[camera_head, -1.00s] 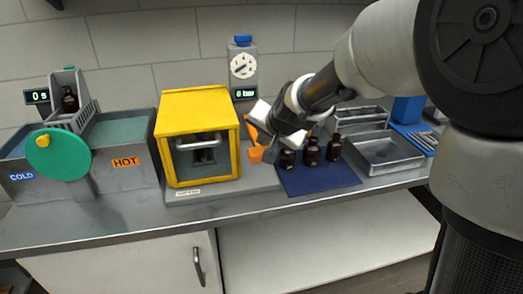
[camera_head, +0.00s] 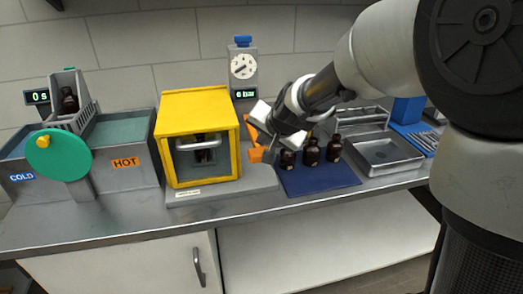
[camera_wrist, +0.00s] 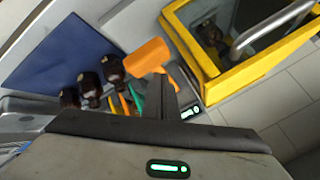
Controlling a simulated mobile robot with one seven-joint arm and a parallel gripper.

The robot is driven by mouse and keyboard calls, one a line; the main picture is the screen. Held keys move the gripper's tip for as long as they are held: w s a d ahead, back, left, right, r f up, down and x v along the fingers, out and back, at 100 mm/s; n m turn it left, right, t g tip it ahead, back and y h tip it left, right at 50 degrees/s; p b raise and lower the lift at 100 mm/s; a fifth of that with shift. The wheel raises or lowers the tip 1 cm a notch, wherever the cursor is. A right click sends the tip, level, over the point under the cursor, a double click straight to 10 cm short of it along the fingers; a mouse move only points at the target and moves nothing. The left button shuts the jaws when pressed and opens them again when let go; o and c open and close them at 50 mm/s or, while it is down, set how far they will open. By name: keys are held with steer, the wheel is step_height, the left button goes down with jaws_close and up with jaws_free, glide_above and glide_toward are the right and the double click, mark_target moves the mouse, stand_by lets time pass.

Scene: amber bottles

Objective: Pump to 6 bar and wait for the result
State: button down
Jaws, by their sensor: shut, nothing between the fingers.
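The yellow test chamber (camera_head: 196,103) stands mid-bench with its front door shut; a dark bottle (camera_wrist: 209,33) shows inside through the window. The gauge post (camera_head: 243,66) behind it has a blue top, a round dial and a display (camera_head: 245,94) that appears to read 6 bar. The orange pump handle (camera_head: 256,155) is right of the chamber, and its broad end (camera_wrist: 147,57) shows in the wrist view. My gripper (camera_head: 268,154) is shut and empty, close beside the handle; whether it touches the handle I cannot tell. My wrist partly hides the pump.
Several amber bottles, one of them (camera_head: 311,152), stand on a blue mat (camera_head: 318,181) right of my gripper. Metal trays (camera_head: 384,157) are farther right. At left are the COLD and HOT baths (camera_head: 125,150), a green disc (camera_head: 58,154) and a basket holding a bottle.

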steer(key=shift+f, duration=0.15)
stand_by(0.4)
steer(key=shift+f+b, duration=0.25)
steer(key=shift+b, duration=0.25)
steer(key=shift+f+b, duration=2.65)
steer(key=shift+f, duration=0.15)
stand_by(1.9)
stand_by(0.5)
steer(key=shift+r+p, duration=2.7)
steer(key=shift+r, duration=0.5)
